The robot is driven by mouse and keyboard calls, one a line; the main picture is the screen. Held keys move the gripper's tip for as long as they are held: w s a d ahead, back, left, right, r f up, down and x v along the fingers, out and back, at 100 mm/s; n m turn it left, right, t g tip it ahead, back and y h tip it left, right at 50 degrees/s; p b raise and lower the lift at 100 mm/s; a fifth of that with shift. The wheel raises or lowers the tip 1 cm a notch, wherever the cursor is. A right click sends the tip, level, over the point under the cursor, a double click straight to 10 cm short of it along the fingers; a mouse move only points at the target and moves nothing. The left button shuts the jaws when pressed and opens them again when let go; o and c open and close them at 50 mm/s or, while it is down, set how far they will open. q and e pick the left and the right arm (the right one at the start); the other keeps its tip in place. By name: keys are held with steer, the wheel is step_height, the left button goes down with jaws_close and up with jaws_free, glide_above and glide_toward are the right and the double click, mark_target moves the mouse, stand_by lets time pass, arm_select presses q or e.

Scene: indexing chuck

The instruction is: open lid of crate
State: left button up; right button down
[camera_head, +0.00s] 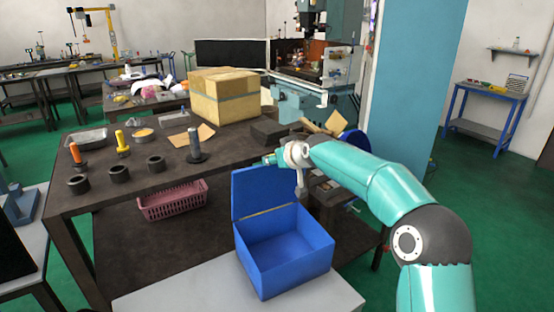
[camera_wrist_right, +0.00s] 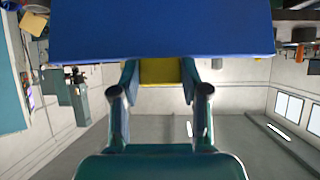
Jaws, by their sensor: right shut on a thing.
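The blue crate (camera_head: 290,262) stands on a light grey surface (camera_head: 190,293), its inside open to view and empty. Its blue lid (camera_head: 260,191) stands raised, roughly upright, along the crate's far side; it also fills the top of the right wrist view (camera_wrist_right: 160,30). My right gripper (camera_head: 271,159) is at the lid's upper edge. In the right wrist view its fingers (camera_wrist_right: 160,80) are on either side of a yellow piece (camera_wrist_right: 160,71) at the lid's edge and are shut on it. My left gripper is not in view.
Behind the crate is a dark workbench (camera_head: 120,180) with black rings, upright pegs and a cardboard box (camera_head: 224,95). A pink basket (camera_head: 172,200) sits on its lower shelf. My right arm spans the right side.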

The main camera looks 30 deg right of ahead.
steer(key=shift+r, duration=0.1)
stand_by(0.4)
steer(key=c, duration=0.6)
jaws_free()
steer(key=shift+s, duration=0.1)
steer(key=shift+o, duration=0.2)
steer(key=v, duration=1.2)
